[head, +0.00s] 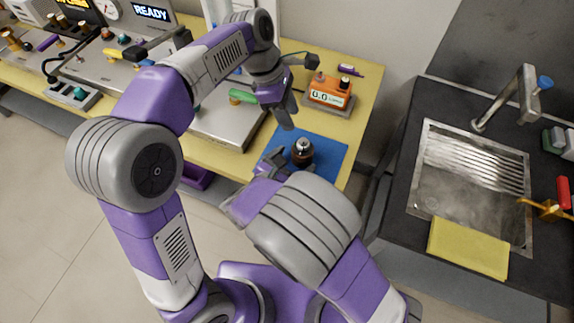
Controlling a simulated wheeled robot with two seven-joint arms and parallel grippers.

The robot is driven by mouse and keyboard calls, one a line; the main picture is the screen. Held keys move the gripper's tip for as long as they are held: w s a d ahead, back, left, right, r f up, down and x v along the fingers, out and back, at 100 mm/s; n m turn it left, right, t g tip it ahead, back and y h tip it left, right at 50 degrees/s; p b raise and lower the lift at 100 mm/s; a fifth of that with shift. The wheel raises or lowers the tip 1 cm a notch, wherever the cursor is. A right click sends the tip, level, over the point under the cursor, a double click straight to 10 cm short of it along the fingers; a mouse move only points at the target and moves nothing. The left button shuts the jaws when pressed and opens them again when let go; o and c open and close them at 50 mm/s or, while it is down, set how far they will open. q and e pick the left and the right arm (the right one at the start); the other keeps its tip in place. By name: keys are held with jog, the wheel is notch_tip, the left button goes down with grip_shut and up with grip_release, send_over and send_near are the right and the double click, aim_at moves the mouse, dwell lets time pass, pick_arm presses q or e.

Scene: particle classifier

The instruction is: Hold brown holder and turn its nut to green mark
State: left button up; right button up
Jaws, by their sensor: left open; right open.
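The brown holder (302,158) stands upright on a blue mat (326,152) near the right end of the yellow bench. Its metallic nut (302,145) shows on top. I cannot make out a green mark on it. My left gripper (287,122) is above and slightly left of the holder, pointing down, open and apart from it. My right gripper (270,163) is low at the holder's left side, close to it, and open. My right forearm hides part of the mat's front. I cannot tell whether the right fingers touch the holder.
An orange meter (330,93) reading 0.0 stands behind the mat. A grey machine (225,125) with a green handle (242,96) is to the left. A dark counter with a sink (465,185) and a yellow cloth (467,248) is at the right.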

aim_at(296, 159)
jog(key=shift+x, duration=2.25)
jog(key=shift+a, duration=0.1)
jog(key=c, duration=1.6)
